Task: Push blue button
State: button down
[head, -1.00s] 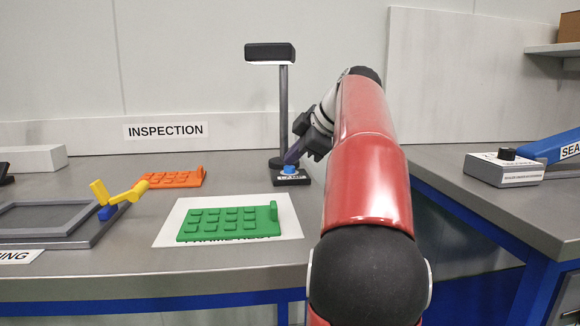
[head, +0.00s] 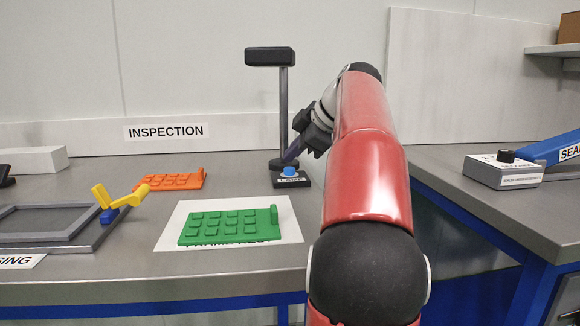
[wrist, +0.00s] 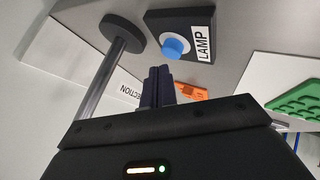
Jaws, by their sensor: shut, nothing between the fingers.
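The blue button (head: 290,171) sits on a small black box (head: 292,181) with a white LAMP label, at the foot of the lamp post. In the wrist view the round blue button (wrist: 174,47) stands in a pale ring on the dark box (wrist: 205,22). My gripper (head: 290,157) is shut and empty, its fingertips just above the button in the head view. In the wrist view the closed fingers (wrist: 157,76) appear apart from the button. The lamp's dark head (head: 270,56) shows no bright underside.
A green keypad-like part (head: 230,227) lies on a white sheet. An orange part (head: 170,181) lies behind it. A grey frame with a yellow and blue clamp (head: 118,203) is at left. The lamp post (head: 283,110) stands close behind the button.

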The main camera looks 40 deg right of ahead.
aim_at(294, 169)
jog(key=shift+r+p, duration=2.5)
jog(key=shift+r, duration=0.4)
